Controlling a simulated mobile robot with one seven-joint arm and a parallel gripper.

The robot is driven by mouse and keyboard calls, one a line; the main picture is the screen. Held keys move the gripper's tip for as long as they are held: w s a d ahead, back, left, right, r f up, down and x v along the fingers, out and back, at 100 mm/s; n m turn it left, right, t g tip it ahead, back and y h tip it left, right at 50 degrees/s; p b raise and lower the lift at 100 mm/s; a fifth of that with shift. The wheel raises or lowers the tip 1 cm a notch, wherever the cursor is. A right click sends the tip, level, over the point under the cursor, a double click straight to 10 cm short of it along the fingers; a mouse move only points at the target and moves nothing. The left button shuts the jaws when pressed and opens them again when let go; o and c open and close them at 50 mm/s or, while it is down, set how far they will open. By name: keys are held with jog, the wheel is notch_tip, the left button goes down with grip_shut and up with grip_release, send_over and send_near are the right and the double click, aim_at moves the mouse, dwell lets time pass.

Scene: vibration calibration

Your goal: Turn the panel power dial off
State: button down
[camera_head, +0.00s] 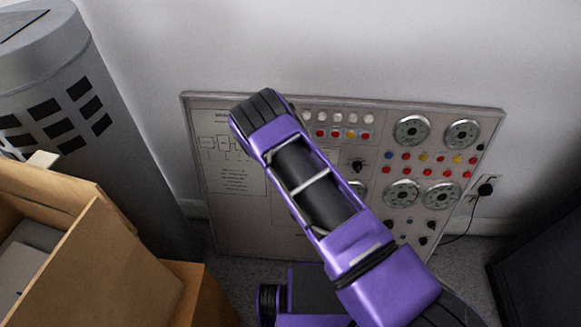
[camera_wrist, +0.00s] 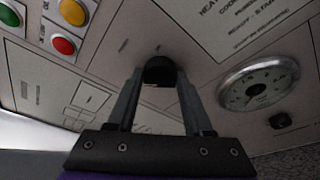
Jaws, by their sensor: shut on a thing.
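The grey panel (camera_head: 235,225) leans against the wall in the head view, with gauges, buttons, lamps and small black knobs on it. My purple arm crosses in front of its middle and hides part of it. In the wrist view, the two fingers of my gripper (camera_wrist: 160,84) reach up to the panel face and are shut on a black dial (camera_wrist: 159,68), one finger on each side. The dial's pointer and markings are too dark to read. My gripper and the held dial are hidden behind my arm in the head view.
A round gauge (camera_wrist: 258,85) sits right of the dial in the wrist view, with green, yellow and red buttons at upper left. In the head view, cardboard boxes (camera_head: 100,265) and a grey cylinder (camera_head: 75,100) stand left. A plug (camera_head: 486,188) with a cable is at right.

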jog(key=shift+w+r+n+h, duration=0.15)
jog(key=shift+n+h, duration=0.15)
jog(key=shift+n, duration=0.6)
jog(key=shift+c, duration=1.6)
grip_release()
jog(key=shift+s, duration=0.2)
jog(key=p+v, duration=0.1)
jog(key=v, duration=1.6)
jog(key=shift+r+p, duration=0.2)
jog(key=shift+p, duration=0.15)
jog(key=shift+r, duration=0.1)
